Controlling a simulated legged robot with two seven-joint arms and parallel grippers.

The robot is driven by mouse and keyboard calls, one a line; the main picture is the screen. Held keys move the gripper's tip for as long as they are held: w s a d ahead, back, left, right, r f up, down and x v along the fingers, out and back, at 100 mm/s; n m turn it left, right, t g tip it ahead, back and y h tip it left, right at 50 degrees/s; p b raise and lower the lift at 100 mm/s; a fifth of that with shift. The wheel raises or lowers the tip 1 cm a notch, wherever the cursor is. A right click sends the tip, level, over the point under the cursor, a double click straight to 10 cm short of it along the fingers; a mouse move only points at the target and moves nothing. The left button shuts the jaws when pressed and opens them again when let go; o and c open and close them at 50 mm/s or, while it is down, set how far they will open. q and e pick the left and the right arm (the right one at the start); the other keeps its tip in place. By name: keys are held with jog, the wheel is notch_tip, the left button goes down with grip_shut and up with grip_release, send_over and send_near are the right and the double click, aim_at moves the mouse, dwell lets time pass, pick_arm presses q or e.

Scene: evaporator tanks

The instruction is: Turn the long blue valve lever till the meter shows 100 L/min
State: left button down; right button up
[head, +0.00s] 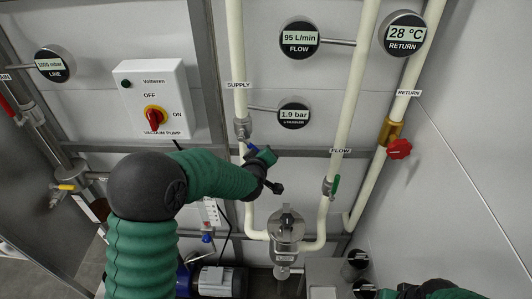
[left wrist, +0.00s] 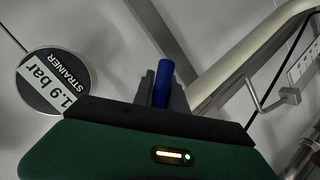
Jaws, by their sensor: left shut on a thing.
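The flow meter (head: 300,38) reads 95 L/min at the top middle of the head view. The long blue valve lever (head: 252,147) shows in part below the valve (head: 242,127) on the supply pipe. My left gripper (head: 256,154) is at the lever, and its hand hides part of it. In the left wrist view the blue lever (left wrist: 163,83) stands between the fingers of my left gripper (left wrist: 162,92), which is shut on it. My right arm (head: 430,289) shows only at the bottom right edge of the head view; its fingers cannot be made out.
The strainer meter (head: 294,113) reads 1.9 bar, right of the lever. A green-handled valve (head: 332,186) sits on the flow pipe and a red knob (head: 399,149) on the return pipe. The vacuum pump switch box (head: 152,100) is at the left. The strainer (head: 286,228) stands below.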

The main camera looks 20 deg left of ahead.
pick_arm(q)
jog(key=c, duration=1.5)
grip_release()
jog(key=shift+w+a+r, duration=0.2)
jog(key=shift+a+r, duration=0.2)
jog(key=shift+r, duration=0.05)
jog(key=shift+c, duration=0.2)
jog(key=shift+o, duration=1)
jog(key=shift+s+f, duration=0.1)
jog(key=shift+a+f, duration=0.1)
jog(key=shift+f, duration=0.05)
pick_arm(e)
jog(key=shift+a+r, duration=0.1)
jog(key=shift+a, duration=0.35)
